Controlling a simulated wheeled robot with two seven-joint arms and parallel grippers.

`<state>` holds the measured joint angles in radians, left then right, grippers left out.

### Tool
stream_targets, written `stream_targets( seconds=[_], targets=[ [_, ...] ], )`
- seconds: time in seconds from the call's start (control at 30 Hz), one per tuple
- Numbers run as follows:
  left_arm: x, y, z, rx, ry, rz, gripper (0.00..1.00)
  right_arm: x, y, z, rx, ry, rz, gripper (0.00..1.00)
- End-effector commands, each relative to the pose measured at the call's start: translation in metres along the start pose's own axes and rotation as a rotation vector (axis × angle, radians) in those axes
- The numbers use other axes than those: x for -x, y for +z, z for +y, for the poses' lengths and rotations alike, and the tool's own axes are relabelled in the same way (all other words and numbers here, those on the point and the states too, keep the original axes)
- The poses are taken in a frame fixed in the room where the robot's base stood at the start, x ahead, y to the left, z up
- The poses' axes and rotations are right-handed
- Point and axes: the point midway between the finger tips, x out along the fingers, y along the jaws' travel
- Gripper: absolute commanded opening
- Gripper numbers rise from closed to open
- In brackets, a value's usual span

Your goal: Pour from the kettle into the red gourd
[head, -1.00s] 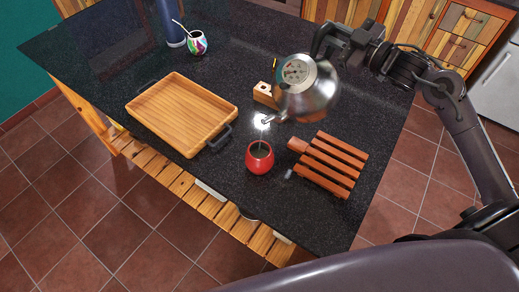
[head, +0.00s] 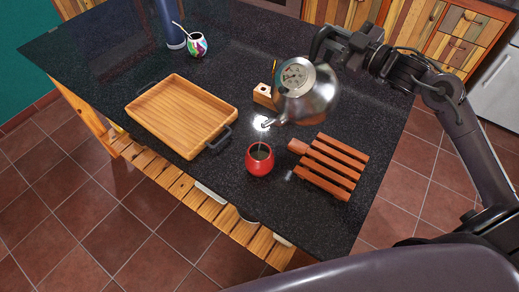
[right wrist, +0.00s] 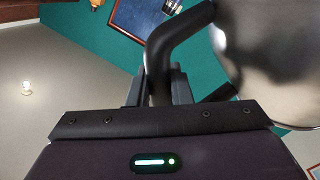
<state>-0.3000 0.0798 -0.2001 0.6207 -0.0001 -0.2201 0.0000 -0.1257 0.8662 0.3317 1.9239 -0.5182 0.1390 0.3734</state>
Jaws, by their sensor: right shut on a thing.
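The silver kettle (head: 308,98) is held in the air above the counter, its round dial facing up and its spout pointing left and down. The spout tip shows just above and slightly right of the red gourd (head: 260,163) in the head view. The gourd stands upright, with a thin light straw at its rim. My right gripper (head: 322,46) is shut on the kettle's dark handle. The right wrist view shows the handle (right wrist: 160,60) at the jaws and part of the shiny kettle body (right wrist: 275,60). I see no clear stream at the spout. My left gripper is out of view.
A slatted wooden trivet (head: 331,167) lies right of the gourd. A wooden tray (head: 232,112) with dark handles is to the left. A small wooden block (head: 263,96) sits behind the spout. A colourful gourd (head: 197,45) and a blue flask (head: 171,22) stand at the back.

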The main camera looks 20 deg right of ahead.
Motion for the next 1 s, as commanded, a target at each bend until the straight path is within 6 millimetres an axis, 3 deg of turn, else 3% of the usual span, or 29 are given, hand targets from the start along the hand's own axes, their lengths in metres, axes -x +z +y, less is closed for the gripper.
stream_targets(
  seconds=[0.87,1.0],
  targets=[
    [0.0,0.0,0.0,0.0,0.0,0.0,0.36,0.0,-0.003,0.003,0.003,0.005,0.006,0.0],
    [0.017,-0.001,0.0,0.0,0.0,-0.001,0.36,0.0,-0.01,0.018,-0.031,0.008,0.006,0.0]
  ],
)
